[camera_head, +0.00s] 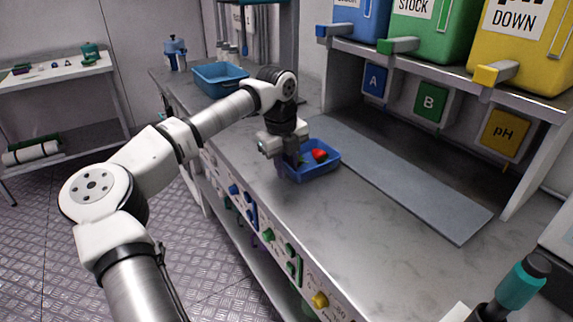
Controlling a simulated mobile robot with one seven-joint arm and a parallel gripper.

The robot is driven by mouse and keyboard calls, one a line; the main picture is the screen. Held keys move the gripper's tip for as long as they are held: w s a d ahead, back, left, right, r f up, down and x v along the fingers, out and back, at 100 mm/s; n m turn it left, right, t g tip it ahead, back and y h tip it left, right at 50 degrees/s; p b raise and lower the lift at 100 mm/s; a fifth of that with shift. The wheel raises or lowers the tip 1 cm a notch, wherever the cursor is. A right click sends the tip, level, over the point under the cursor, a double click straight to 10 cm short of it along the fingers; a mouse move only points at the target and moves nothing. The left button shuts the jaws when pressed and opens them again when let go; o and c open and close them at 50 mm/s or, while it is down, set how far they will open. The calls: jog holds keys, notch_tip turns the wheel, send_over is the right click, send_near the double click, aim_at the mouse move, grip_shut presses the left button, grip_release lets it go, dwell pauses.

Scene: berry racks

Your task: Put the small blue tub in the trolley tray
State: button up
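The small blue tub (324,170) stands on the grey worktop near its front edge, with a red berry (319,155) and something green in it. My gripper (291,163) points down at the tub's left side, with its fingers overlapping the tub's left wall in the picture. The fingers are dark and small here, so I cannot tell whether they are around the wall or only beside it, or how far apart they are. No tray that is clearly part of a trolley can be made out; a white-topped wheeled-looking stand (48,75) is at the far left.
A larger blue bin (221,79) stands farther back on the worktop. A shelf with blue, green (436,30) and yellow (522,50) dispensers overhangs the right side. A flat grey strip (400,180) lies right of the tub. A teal-handled tool (522,285) is at the lower right.

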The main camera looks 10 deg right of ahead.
notch_tip(320, 180, up, 12)
jog(key=a, duration=0.1)
jog(key=shift+s+a, duration=0.15)
jog(key=shift+s, duration=0.1)
jog(key=shift+r, duration=0.1)
